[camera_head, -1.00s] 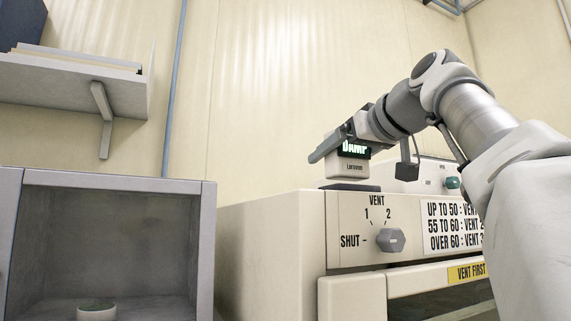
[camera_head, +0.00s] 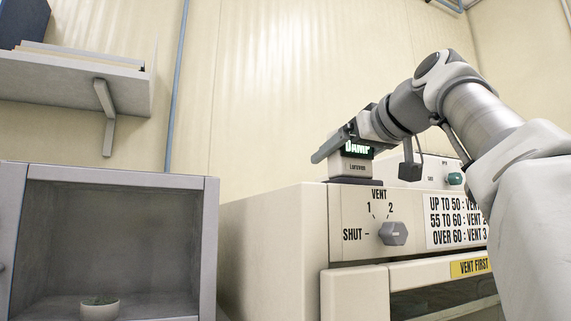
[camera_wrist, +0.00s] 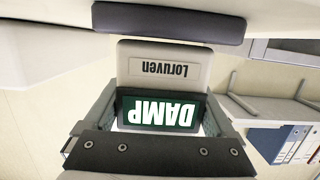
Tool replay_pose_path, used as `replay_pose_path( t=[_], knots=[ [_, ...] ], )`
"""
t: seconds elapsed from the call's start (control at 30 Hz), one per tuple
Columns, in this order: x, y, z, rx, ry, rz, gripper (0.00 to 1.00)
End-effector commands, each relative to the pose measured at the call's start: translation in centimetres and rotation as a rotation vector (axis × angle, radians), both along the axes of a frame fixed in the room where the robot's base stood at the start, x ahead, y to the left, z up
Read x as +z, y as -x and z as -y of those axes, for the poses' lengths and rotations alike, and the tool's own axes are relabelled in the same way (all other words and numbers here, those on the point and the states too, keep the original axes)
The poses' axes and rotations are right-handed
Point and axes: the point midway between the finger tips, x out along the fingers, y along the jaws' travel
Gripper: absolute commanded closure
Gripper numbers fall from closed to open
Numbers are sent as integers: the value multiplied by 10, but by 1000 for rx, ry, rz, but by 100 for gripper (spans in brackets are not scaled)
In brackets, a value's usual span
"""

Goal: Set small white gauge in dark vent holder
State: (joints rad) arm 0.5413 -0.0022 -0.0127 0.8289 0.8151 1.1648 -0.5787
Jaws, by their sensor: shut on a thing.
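The small white gauge (camera_head: 351,168) has a dark screen reading "DAMP" and a "Loruven" label. My gripper (camera_head: 343,148) is shut on it, with the fingers on either side of its screen part in the wrist view (camera_wrist: 160,98). The gauge's white body (camera_wrist: 163,55) sticks out beyond the fingers. The dark vent holder (camera_head: 356,182) is a flat dark piece on top of the cream machine. The gauge is upright right over it; whether it is seated cannot be told. In the wrist view the holder (camera_wrist: 168,20) lies along the gauge's base edge.
The cream machine (camera_head: 268,240) has a vent knob (camera_head: 393,234) and a printed vent chart (camera_head: 452,219). A green knob (camera_head: 455,178) stands behind. A grey open cabinet (camera_head: 110,184) at left holds a small white pot (camera_head: 99,309). A wall shelf (camera_head: 70,85) is above it.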

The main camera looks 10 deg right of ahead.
Motion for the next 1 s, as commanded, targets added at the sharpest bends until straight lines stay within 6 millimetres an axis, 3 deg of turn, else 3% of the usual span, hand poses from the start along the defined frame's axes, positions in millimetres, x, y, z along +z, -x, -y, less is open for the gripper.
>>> replay_pose_path(
  t=[0.53,0.57,0.6,0.87,1.0],
  knots=[
    [-15,0,0,0,0,1,73],
    [-14,0,0,0,0,1,9],
    [-13,0,0,0,0,1,1],
    [-14,1,0,0,0,0,0],
    [-11,11,2,-1,0,2,0]
  ],
)
